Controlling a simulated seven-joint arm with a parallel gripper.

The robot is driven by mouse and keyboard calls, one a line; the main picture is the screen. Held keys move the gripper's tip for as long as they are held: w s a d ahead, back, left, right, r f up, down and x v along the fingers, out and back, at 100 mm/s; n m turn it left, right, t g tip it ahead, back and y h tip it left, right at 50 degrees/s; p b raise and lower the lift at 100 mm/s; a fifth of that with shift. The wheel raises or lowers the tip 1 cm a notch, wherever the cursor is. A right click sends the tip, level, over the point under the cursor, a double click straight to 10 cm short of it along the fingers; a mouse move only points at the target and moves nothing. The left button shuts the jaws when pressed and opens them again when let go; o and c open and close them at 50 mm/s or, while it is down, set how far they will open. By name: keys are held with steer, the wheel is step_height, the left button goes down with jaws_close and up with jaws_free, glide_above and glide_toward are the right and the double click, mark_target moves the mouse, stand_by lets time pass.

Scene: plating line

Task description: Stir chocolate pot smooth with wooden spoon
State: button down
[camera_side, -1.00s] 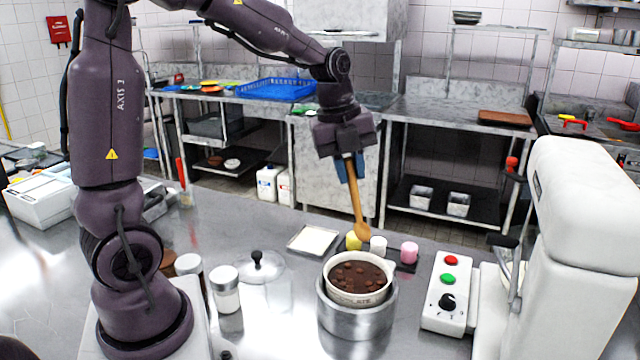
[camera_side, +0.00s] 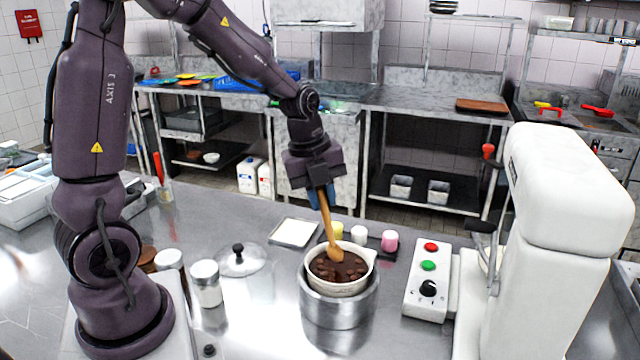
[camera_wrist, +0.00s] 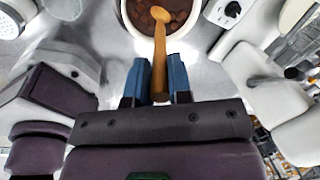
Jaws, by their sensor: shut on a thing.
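In the wrist view the spoon (camera_wrist: 160,52) runs between the blue fingers (camera_wrist: 158,82) towards the pot (camera_wrist: 128,18).
A control box (camera_side: 427,280) with red and green buttons and a white mixer (camera_side: 560,240) stand right of the pot. A glass lid (camera_side: 240,262) and jars (camera_side: 206,283) are to its left.

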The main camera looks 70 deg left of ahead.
mark_target(326, 217)
steer(key=shift+x, duration=2.2)
steer(key=shift+s+d, duration=0.1)
